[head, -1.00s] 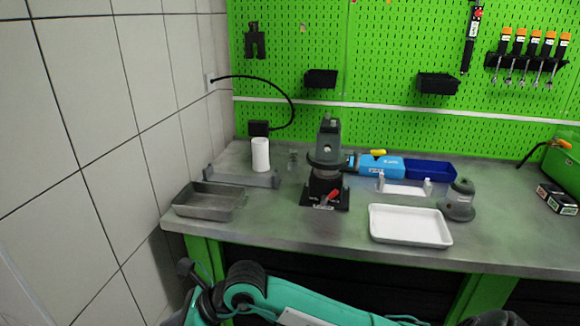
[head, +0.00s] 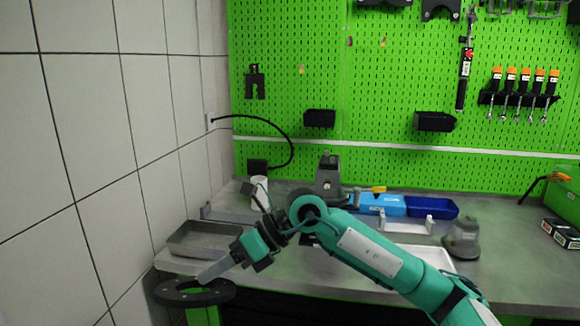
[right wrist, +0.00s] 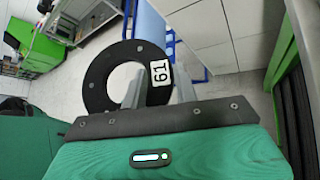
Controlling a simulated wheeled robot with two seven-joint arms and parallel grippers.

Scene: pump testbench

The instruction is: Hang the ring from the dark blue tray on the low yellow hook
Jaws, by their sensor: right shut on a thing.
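The ring (head: 180,299) is a flat black disc with a large round hole, held low at the left, in front of the bench edge. The dark blue tray (head: 432,207) stands at the back of the bench and looks empty. A small yellow-orange hook (head: 301,69) sits on the green pegboard, lower than two other small hooks (head: 349,41) (head: 383,41). My left gripper is not in view.
A grey metal tray (head: 185,248) stands at the bench's left end. The pump (head: 328,178) and a white tray (head: 455,262) are partly behind my right arm. Black bins (head: 320,118) (head: 434,122) hang on the pegboard. A tiled wall (head: 100,150) bounds the left.

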